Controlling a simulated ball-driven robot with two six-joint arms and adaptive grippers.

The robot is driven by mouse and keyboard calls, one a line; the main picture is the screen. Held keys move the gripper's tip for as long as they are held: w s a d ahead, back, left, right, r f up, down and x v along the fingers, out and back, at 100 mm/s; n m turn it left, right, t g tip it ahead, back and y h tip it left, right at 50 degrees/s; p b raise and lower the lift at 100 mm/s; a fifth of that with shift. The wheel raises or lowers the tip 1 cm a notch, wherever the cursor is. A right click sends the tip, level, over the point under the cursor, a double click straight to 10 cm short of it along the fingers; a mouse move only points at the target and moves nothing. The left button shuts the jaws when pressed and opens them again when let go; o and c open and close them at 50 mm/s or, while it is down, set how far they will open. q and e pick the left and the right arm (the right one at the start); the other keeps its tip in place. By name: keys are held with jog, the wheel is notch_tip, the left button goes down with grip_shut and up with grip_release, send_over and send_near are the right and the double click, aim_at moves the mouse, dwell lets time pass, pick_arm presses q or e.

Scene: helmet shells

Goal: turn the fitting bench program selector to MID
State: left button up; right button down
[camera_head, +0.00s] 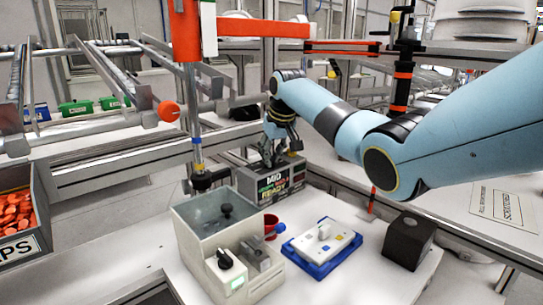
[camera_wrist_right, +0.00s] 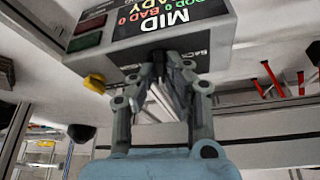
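The fitting bench control box (camera_head: 272,183) stands at the back of the white bench, and its display reads MID and READY. In the right wrist view the same box (camera_wrist_right: 215,38) fills the top, with the display text upside down. My right gripper (camera_head: 268,160) points down at the top of the box, at its left part. In the right wrist view its two fingers (camera_wrist_right: 170,68) come near each other at the box's edge. The selector knob is not clearly visible; the fingers may hide it. I cannot tell whether they grip it. My left gripper is not in view.
A grey open-topped machine (camera_head: 190,240) with a black knob stands in front. Right of it are a red cup (camera_head: 271,222), a blue tray (camera_head: 310,268) with a white plate, and a black block (camera_head: 408,241).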

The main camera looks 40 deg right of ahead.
jog(key=shift+r+m+p, duration=0.1)
jog(key=shift+m+p, duration=0.4)
jog(key=shift+p, duration=0.45)
jog(key=c, duration=1.4)
grip_release()
jog(key=v, duration=1.1)
jog(key=shift+a+r, duration=0.25)
jog(key=shift+r, duration=0.1)
